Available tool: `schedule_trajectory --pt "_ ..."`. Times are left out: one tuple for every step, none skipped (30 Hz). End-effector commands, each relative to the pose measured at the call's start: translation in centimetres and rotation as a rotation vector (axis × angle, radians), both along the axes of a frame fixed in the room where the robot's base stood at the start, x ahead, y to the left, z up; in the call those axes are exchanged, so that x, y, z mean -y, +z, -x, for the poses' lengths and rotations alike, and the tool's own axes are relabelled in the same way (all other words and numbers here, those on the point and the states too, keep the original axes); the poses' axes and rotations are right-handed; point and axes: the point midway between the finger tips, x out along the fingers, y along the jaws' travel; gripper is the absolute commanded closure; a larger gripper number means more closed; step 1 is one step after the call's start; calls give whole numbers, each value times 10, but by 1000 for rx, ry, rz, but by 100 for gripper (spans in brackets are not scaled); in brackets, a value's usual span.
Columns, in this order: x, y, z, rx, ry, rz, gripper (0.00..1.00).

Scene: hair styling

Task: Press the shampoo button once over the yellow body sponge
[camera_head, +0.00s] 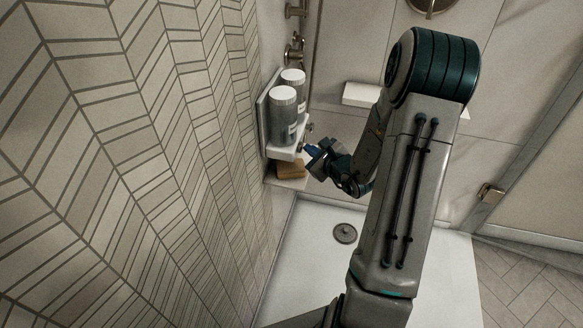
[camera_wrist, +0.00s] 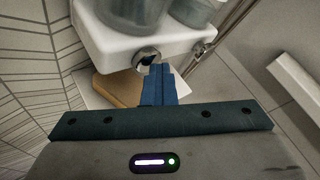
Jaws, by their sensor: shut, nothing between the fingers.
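Two grey shampoo bottles with white caps, a near one (camera_head: 283,117) and a far one (camera_head: 300,91), stand in a white wall dispenser (camera_head: 284,153). In the wrist view the dispenser has a round silver button (camera_wrist: 145,57) on its front under the near bottle, and another button (camera_wrist: 199,49) farther right. The tan-yellow sponge (camera_head: 290,170) lies below the dispenser; it also shows in the wrist view (camera_wrist: 112,87), partly hidden by my gripper. My gripper (camera_wrist: 160,70) is shut and empty, its blue fingertips just by the near button, partly overlapping it. I cannot tell whether they touch.
The sponge rests on a pale ledge (camera_wrist: 88,94) by the tiled wall (camera_head: 150,120). A white shelf (camera_head: 362,94) is on the back wall. The white shower floor (camera_head: 310,245) with a round drain (camera_head: 345,233) is otherwise clear. Metal taps (camera_head: 294,50) sit behind the bottles.

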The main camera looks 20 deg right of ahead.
Motion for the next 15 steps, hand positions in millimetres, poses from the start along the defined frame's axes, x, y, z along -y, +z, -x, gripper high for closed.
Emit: schedule_trajectory --pt "-5 -1 0 3 14 -2 100" --pt "-4 -1 1 3 14 -2 100" --pt "-4 -1 2 2 15 -1 100" --pt "-3 -1 2 2 15 -1 100" --pt "-3 -1 3 2 15 -1 100" --pt "-3 -1 3 2 16 -2 100" --pt "-3 0 3 2 16 -2 100" --pt "-2 -1 3 1 14 -3 100" --pt "-2 -1 3 1 14 -3 100" --pt "-2 -1 3 1 14 -3 100" --pt "-2 -1 3 0 14 -2 100" --pt "-1 -1 4 0 13 -3 100" --pt "1 -1 5 0 11 -3 100" --pt "3 -1 6 1 11 -2 100" --pt "6 -1 7 0 9 -3 100"
